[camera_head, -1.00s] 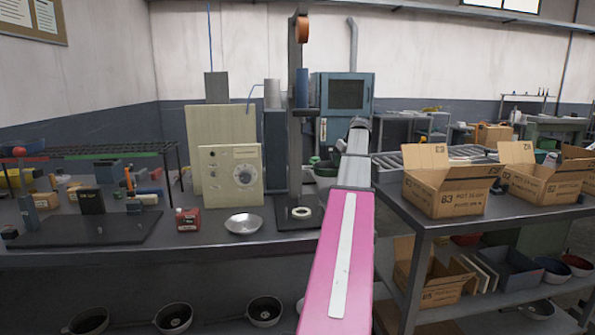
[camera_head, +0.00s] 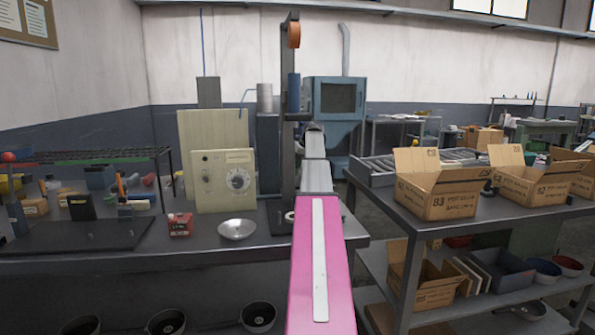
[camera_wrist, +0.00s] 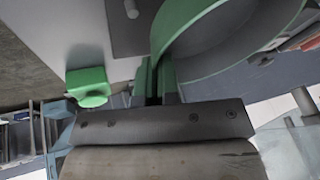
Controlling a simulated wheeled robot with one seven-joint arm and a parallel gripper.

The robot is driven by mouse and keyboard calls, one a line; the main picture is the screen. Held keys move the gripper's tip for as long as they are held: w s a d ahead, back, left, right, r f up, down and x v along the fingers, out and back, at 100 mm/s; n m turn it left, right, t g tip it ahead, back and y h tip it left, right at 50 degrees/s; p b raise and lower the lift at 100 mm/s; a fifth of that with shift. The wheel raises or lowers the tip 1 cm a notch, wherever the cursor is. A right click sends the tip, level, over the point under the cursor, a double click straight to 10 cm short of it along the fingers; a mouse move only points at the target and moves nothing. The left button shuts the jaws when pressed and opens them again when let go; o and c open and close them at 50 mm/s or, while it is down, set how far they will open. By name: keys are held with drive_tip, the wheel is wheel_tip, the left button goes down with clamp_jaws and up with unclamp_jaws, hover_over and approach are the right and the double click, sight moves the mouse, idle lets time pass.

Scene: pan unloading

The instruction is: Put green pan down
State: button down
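The green pan (camera_wrist: 240,62) shows in the wrist view at the upper right, with a green outer wall and a grey inside. My gripper (camera_wrist: 160,72) is in the wrist view, its fingers close together at the pan's near wall, and it appears shut on it. A separate green block (camera_wrist: 88,86) shows at the left; I cannot tell what it is. In the head view my pink arm reaches forward past the workbench (camera_head: 40,266), and the gripper and pan are hidden behind it.
A silver bowl (camera_head: 237,230) and a red box (camera_head: 180,225) sit on the bench near a beige control box (camera_head: 224,190). A dark post (camera_head: 290,110) stands beside the arm. Open cartons (camera_head: 436,190) stand on the right table. Dark pans (camera_head: 258,316) lie below the bench.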

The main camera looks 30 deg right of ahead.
wheel_tip(320, 180, down, 3)
drive_tip(key=shift+r, duration=0.1)
drive_tip(key=c, duration=1.3)
unclamp_jaws()
drive_tip(key=shift+s+r, duration=0.1)
drive_tip(key=shift+r, duration=0.05)
drive_tip(key=v, duration=1.1)
drive_tip(key=shift+s+d+r, duration=0.1)
drive_tip(key=shift+r, duration=0.25)
